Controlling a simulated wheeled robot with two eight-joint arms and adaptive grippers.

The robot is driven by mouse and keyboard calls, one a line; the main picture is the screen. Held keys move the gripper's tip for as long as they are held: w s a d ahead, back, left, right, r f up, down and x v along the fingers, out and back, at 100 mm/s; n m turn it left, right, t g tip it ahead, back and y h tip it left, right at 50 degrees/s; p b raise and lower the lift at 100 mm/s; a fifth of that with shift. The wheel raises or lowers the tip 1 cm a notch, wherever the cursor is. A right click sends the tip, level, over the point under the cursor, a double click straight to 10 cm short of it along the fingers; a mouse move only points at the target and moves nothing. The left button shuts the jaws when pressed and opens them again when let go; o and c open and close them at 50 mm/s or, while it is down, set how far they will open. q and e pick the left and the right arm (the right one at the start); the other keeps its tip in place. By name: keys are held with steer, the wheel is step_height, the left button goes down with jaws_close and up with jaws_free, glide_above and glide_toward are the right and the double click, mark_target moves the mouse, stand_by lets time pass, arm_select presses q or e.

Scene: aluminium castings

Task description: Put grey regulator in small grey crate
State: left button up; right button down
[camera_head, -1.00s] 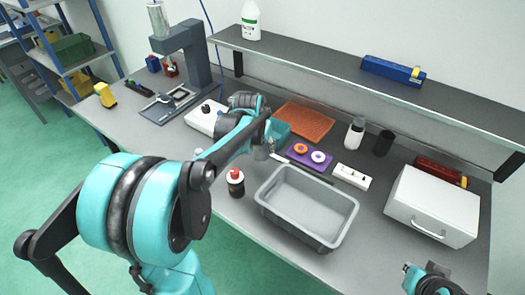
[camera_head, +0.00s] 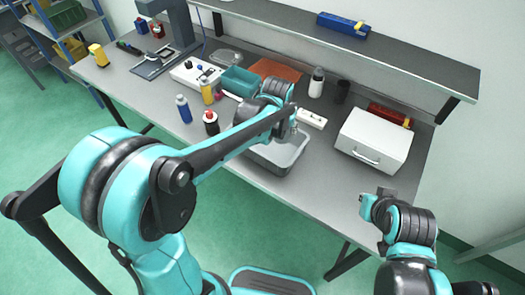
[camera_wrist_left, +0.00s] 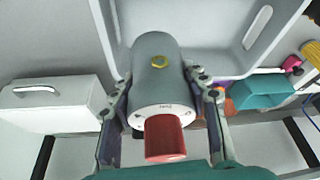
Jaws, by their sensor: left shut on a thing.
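The grey regulator (camera_wrist_left: 153,62), a grey cylinder with a yellow fitting and a red knob, is between the fingers of my left gripper (camera_wrist_left: 155,85) in the left wrist view. The gripper is shut on its sides. The small grey crate (camera_wrist_left: 195,62) lies beyond the regulator at the top of that view. In the head view the crate (camera_head: 270,169) stands on the bench, partly covered by my left arm, with my left gripper (camera_head: 292,130) over its far part. The regulator is not clearly visible there. My right gripper (camera_head: 376,203) is off the bench's front; its fingers are unclear.
A white case (camera_head: 373,141) stands right of the crate, and a white switch strip (camera_head: 312,118) behind it. A dark bottle with a red cap (camera_head: 211,123), a blue bottle (camera_head: 184,108) and a teal bin (camera_head: 239,81) are to the left. A shelf (camera_head: 400,56) overhangs the back.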

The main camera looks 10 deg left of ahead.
arm_select(q)
steer(key=w+a+f+b, duration=0.1)
steer(key=a+f, duration=0.1)
steer(key=a, duration=0.1)
steer(key=w+a+f+b, duration=0.1)
steer(key=w+a+f, duration=0.1)
steer(key=a, duration=0.2)
steer(key=w+a+f+b, duration=0.1)
steer(key=w+a+f, duration=0.1)
steer(key=a+f, duration=0.1)
steer(key=shift+a+f, duration=0.1)
steer(key=shift+a, duration=0.05)
steer(key=shift+w+f+b, duration=0.1)
steer(key=shift+f+b, duration=0.75)
steer(key=shift+f, duration=1.15)
steer(key=shift+f, duration=0.1)
steer(key=o, duration=1.4)
